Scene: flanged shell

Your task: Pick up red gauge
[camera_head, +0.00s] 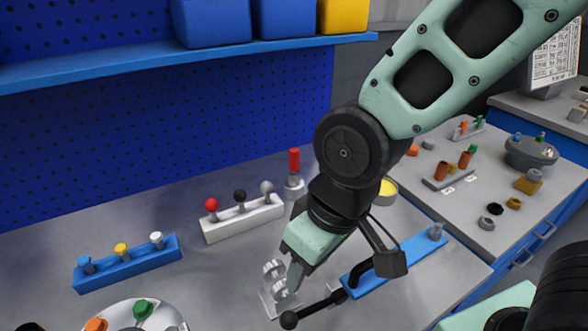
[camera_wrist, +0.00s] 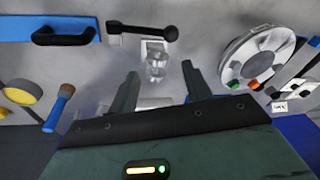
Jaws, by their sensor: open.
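Two red-topped pieces show in the head view. One is a red ball knob (camera_head: 211,205) at the left end of a white rack (camera_head: 243,220), beside a black knob and a grey knob. The other is an upright red cylinder (camera_head: 294,160) on a pale round base, behind the rack's right end. I cannot tell which is the red gauge. My gripper (camera_head: 290,276) points down in front of the rack, apart from both, beside a shiny metal part (camera_head: 272,296). In the wrist view my open fingers (camera_wrist: 160,70) have the shiny part (camera_wrist: 157,58) beyond them.
A blue rack (camera_head: 127,266) with several knobs is at left. A round dish (camera_head: 165,308) with coloured pegs is at front. A blue shelf (camera_head: 130,65) overhangs the back.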

